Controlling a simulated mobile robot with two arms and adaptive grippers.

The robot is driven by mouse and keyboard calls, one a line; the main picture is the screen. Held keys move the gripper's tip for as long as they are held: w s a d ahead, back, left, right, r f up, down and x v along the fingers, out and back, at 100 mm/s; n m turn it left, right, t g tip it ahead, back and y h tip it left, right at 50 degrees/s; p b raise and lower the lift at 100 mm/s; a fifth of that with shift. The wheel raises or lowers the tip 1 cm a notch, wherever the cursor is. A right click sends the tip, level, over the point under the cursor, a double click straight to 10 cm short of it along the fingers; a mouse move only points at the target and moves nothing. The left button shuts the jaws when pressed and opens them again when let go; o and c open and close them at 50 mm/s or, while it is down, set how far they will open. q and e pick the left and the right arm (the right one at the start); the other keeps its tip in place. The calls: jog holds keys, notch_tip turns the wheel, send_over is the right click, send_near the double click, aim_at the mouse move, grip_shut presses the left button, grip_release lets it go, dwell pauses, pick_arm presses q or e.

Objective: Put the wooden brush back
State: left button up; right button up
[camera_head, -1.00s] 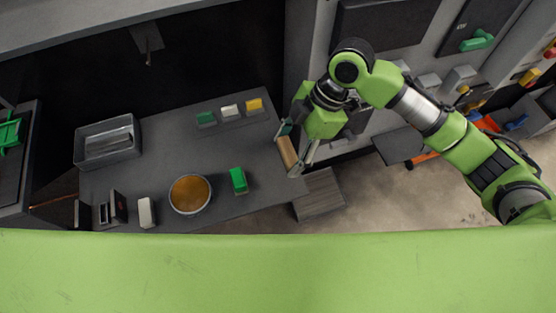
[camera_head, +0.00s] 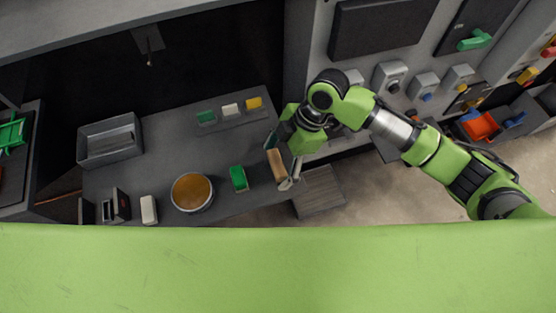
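The wooden brush (camera_head: 276,163) has a brown wooden body and a paler lower end. It is between the fingers of my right gripper (camera_head: 284,156), which looks shut on it. The gripper and brush are over the right edge of the dark grey workbench (camera_head: 235,150), just right of a green block. I cannot tell whether the lower end touches the bench. My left gripper is not in view.
A grey metal tray (camera_head: 109,140), a round brown-filled bowl (camera_head: 191,192), a white block (camera_head: 148,210) and a green block (camera_head: 238,178) stand on the bench. Small green, white and yellow blocks (camera_head: 231,109) line its back. A wall panel (camera_head: 330,40) rises at right.

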jog(key=b+v, duration=0.1)
jog(key=v, duration=1.1)
